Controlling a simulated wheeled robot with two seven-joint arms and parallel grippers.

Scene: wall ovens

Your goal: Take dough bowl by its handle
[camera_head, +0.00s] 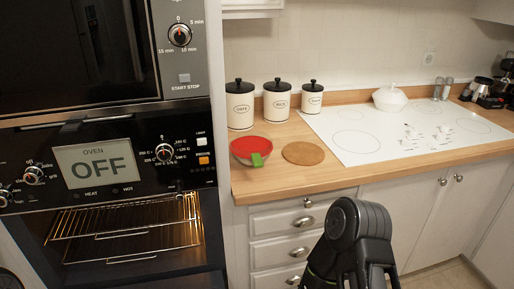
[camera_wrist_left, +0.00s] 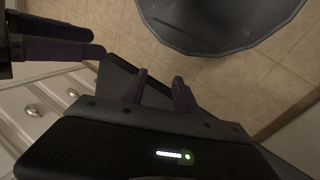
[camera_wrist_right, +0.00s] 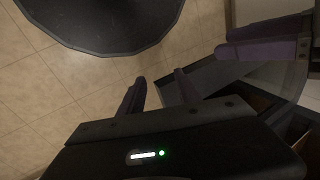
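The dough bowl (camera_head: 239,157) stands on the wooden counter in the head view, near its left end beside the ovens. Its inside is red, and a green handle (camera_head: 257,160) sticks out at its front right. My left gripper (camera_wrist_left: 160,90) is open and empty in the left wrist view, with a gap between its dark purple fingers. My right gripper (camera_wrist_right: 160,90) is also open and empty in the right wrist view. Both hang low, apart from the bowl, which neither wrist view shows. In the head view one of my black arms rises at the bottom centre.
A round wooden board (camera_head: 304,153) lies right of the bowl. Three white canisters (camera_head: 281,104) with black lids stand behind. A white cooktop (camera_head: 400,132) fills the counter's middle. The lower oven (camera_head: 130,235) is left, its display reading OFF. Drawers (camera_head: 290,222) front the counter.

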